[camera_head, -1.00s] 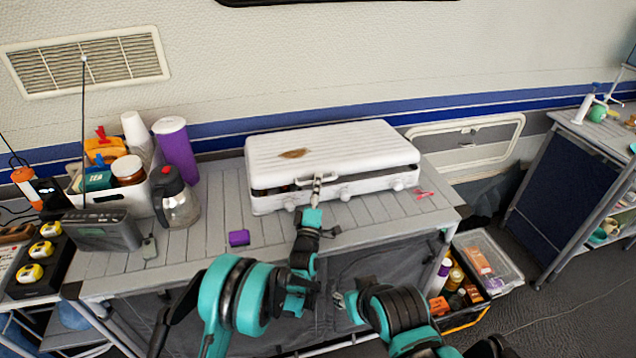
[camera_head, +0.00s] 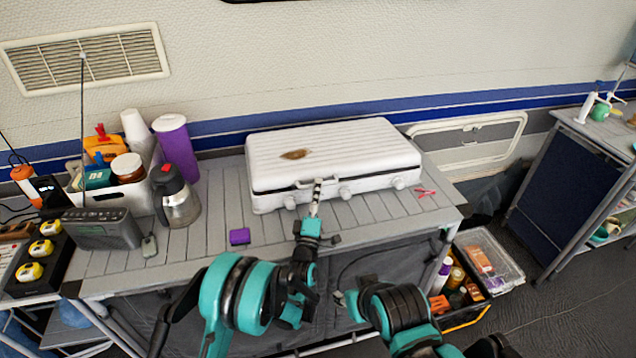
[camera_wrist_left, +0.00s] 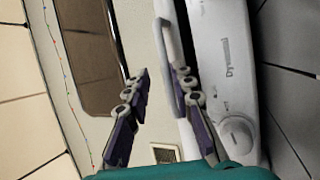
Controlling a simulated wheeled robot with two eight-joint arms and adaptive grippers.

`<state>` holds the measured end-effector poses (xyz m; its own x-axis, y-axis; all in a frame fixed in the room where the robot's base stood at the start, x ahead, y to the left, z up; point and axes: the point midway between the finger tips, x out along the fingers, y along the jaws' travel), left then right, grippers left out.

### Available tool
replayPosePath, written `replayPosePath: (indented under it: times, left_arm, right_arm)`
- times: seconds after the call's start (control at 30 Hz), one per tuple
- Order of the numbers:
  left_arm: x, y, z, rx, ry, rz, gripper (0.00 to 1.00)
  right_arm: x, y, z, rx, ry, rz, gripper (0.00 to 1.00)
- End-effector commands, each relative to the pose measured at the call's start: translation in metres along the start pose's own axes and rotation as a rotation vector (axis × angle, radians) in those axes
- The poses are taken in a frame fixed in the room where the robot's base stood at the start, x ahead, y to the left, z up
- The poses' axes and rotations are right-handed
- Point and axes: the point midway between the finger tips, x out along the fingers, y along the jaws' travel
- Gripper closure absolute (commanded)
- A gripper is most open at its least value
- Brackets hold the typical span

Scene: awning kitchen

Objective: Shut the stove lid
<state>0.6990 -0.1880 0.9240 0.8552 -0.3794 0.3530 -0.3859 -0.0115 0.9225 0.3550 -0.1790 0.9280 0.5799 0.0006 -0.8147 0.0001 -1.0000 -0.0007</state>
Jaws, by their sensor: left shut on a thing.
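The white stove (camera_head: 372,184) stands on the grey slatted table in the head view, with round knobs along its front. Its ribbed lid (camera_head: 355,145) has a brown mark and lies low over the body, with a thin dark seam along the front. My left gripper (camera_head: 316,190) is at the lid's front handle (camera_head: 308,182) and is shut on it. In the left wrist view the handle (camera_wrist_left: 168,35) runs down to the fingers (camera_wrist_left: 160,100), which hide part of it. Of my right arm, small grey parts (camera_head: 340,299) show low in the middle; its jaws are unclear.
A purple block (camera_head: 239,236) lies left of the stove and a red item (camera_head: 425,192) right of it. A kettle (camera_head: 175,197), radio (camera_head: 101,230) and purple cup (camera_head: 175,148) stand at the left. The table's front edge lies below my left gripper.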

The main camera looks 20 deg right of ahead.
Motion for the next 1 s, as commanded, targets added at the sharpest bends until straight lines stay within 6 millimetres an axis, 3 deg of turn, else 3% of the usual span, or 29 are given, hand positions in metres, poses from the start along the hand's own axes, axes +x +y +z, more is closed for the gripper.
replayPosePath:
  times: [0.1, 0.3, 0.83, 1.0]
  left_arm:
    - [-0.022, 0.001, 0.0, 0.002, 0.0, 0.002, 0.82]
    - [-0.042, 0.0, -0.001, 0.002, 0.001, 0.001, 0.82]
    - [-0.043, 0.001, -0.002, 0.006, 0.001, -0.002, 0.82]
    - [-0.033, 0.012, -0.018, 0.074, -0.009, -0.057, 0.82]
  right_arm:
    - [0.0, 0.0, 0.0, 0.0, 0.0, 0.0, 0.6]
    - [0.0, 0.0, 0.0, 0.0, 0.0, 0.0, 0.6]
    - [0.0, 0.0, 0.0, 0.0, 0.0, 0.0, 0.6]
    - [0.0, 0.0, 0.0, 0.0, 0.0, 0.0, 0.6]
